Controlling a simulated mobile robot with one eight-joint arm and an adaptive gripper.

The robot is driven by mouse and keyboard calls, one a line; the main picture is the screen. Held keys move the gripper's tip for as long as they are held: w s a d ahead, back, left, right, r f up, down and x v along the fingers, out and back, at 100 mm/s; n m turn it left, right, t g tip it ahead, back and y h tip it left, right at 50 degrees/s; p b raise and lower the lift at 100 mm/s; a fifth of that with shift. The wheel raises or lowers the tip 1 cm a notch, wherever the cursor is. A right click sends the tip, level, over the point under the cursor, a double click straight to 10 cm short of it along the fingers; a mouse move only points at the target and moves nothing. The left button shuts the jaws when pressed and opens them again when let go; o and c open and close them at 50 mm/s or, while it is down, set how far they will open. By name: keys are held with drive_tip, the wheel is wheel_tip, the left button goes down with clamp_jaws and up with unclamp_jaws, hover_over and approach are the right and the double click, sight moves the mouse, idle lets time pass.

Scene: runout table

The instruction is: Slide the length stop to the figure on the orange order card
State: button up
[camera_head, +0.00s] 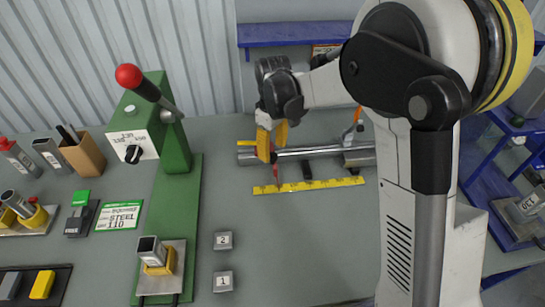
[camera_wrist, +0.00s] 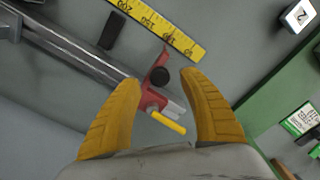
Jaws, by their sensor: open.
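The red length stop (camera_wrist: 155,78) sits on the metal rail (camera_wrist: 75,48), with a black knob and a small yellow lever. Its red pointer also shows in the head view (camera_head: 275,174), near the left part of the yellow scale (camera_head: 318,185). My gripper (camera_head: 272,150) is over the rail's left end. In the wrist view its yellow fingers (camera_wrist: 157,82) are open on either side of the stop, with no clear contact. An orange-edged card (camera_head: 322,49) hangs at the back shelf, partly hidden by my arm; its figure is unreadable.
A green machine (camera_head: 176,145) with a red-knobbed lever stands left of the rail. A green card (camera_head: 119,215) reads STEEL 110. Blocks marked 2 (camera_head: 222,240) and 1 (camera_head: 222,281) lie in front. An orange-handled part (camera_head: 352,130) stands behind the rail's right end.

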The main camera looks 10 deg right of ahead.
drive_tip(key=shift+f, duration=1.35)
clamp_jaws()
drive_tip(key=d, duration=0.5)
drive_tip(key=shift+d, duration=0.1)
unclamp_jaws()
wheel_tip(320, 180, up, 12)
